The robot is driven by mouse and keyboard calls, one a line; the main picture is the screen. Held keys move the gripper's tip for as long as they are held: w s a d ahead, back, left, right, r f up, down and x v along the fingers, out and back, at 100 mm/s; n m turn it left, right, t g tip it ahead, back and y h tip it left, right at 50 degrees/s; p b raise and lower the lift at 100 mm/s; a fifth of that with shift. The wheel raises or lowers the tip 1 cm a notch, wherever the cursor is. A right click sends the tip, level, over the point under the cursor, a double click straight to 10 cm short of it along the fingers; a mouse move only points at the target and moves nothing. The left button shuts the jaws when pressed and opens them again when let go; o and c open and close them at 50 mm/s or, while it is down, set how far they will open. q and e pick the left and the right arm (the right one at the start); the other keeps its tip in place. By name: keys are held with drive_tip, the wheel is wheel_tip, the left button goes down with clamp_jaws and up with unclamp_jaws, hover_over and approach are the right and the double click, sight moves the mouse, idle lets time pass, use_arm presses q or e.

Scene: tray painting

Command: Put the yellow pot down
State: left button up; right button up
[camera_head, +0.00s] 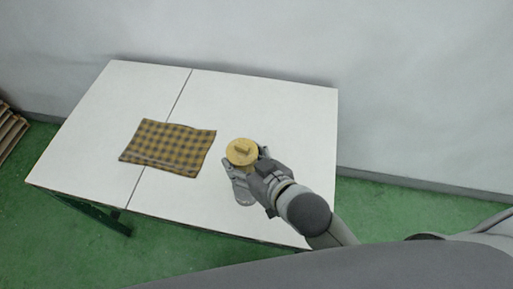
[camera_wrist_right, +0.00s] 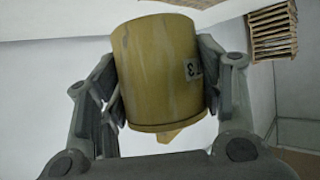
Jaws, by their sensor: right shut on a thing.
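The yellow pot (camera_head: 242,152) has a round lid with a small bar handle. In the head view it is at the right half of the white table, between the fingers of my right gripper (camera_head: 245,166). I cannot tell whether the pot's base touches the table. My left gripper is not in view.
The white table (camera_head: 270,100) has a seam across it. A checked brown-and-yellow cloth (camera_head: 168,147) lies left of the pot. The table is bare behind the pot and around the cloth. Stacked wooden slats (camera_head: 10,130) stand on the green floor at far left.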

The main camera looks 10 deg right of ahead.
drive_tip(key=shift+m+h, duration=0.7)
drive_tip(key=shift+h, duration=0.2)
drive_tip(key=w+d+f, duration=0.2)
drive_tip(key=w+f, duration=0.1)
drive_tip(key=w+d+f+p, duration=0.1)
drive_tip(key=w+d+f, duration=0.1)
drive_tip(key=w+f, duration=0.1)
drive_tip(key=w+d+f+p, duration=0.1)
drive_tip(key=w+d+f, duration=0.1)
drive_tip(key=w, duration=0.3)
drive_tip(key=shift+w+d+f, duration=0.1)
drive_tip(key=shift+f, duration=0.3)
drive_tip(key=shift+w+f, duration=0.25)
drive_tip(key=shift+f, duration=0.15)
drive_tip(key=shift+w+f, duration=0.2)
drive_tip(key=shift+f, duration=1.55)
drive_tip(key=shift+f, duration=0.1)
drive_tip(key=o, duration=1.3)
drive_tip(key=shift+s+d+f, duration=0.1)
